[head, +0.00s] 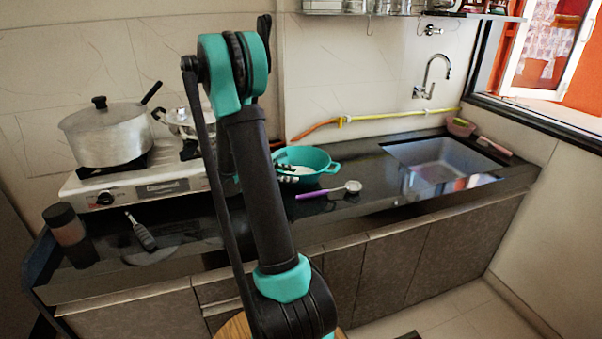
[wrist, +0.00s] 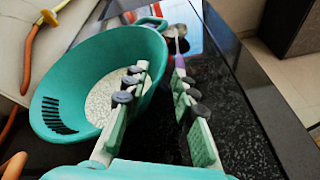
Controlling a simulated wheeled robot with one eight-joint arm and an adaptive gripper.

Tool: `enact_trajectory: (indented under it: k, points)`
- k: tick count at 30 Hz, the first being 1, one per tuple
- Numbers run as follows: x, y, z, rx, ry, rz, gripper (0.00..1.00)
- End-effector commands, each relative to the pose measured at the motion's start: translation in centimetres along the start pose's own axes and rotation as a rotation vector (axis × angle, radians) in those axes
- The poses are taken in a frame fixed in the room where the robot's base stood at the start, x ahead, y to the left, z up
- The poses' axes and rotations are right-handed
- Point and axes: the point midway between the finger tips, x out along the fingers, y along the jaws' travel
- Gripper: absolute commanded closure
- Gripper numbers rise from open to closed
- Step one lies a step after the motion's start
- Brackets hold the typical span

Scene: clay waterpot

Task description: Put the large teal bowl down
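The large teal bowl (head: 313,160) appears to rest upright on the dark counter, between the stove and the sink. In the wrist view the bowl (wrist: 65,80) fills the left side, with slots in its wall and a pale speckled bottom. My gripper (wrist: 160,72) has its fingers apart at the bowl's right rim. The left finger overlaps the bowl's inside and the right finger is outside, with dark counter showing between the rim and that finger. In the head view my gripper (head: 288,174) is at the bowl's left side, partly hidden by my arm.
A purple-handled ladle (head: 325,191) lies in front of the bowl. The sink (head: 440,165) is to the right, the stove (head: 130,190) with a large pot (head: 108,135) to the left. A yellow-orange hose (head: 375,117) runs along the wall. Counter between ladle and sink is clear.

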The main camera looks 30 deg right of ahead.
Motion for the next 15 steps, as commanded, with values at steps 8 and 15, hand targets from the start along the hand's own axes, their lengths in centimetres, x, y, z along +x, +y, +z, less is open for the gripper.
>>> enact_trajectory:
  k: [8,15]
  points:
    - [1.5,0.0,0.1,0.0,0.0,-0.001,0.73]
    - [4.8,0.2,0.3,0.001,-0.001,-0.002,0.73]
